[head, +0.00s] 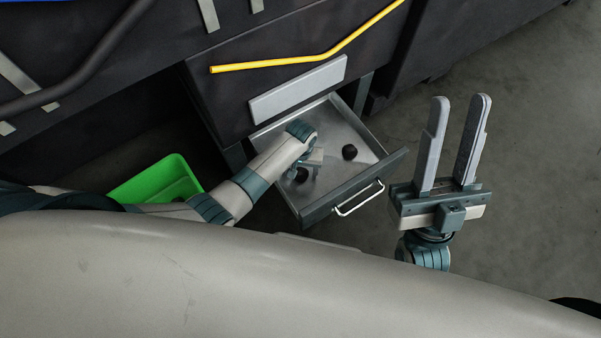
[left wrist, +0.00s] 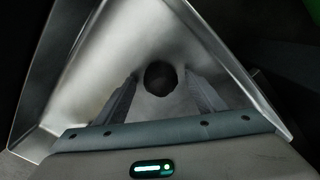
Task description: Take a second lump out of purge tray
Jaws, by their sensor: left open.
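The purge tray (head: 376,142) is an open grey metal drawer with a silver handle, pulled out from under the dark machine. One small black lump (head: 349,152) lies in it towards the right. A second black lump (head: 302,174) lies near the front left, partly hidden by my left gripper (head: 308,168). In the left wrist view a dark round lump (left wrist: 160,77) sits on the tray floor between the tips of the two open fingers, with no clear contact. My right gripper (head: 461,99) is open and empty, pointing up to the right of the tray.
A green bin (head: 155,183) stands on the floor left of the tray, partly hidden by my left arm. A yellow bar (head: 310,60) and a grey panel (head: 298,90) are on the machine above the tray. The floor at right is clear.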

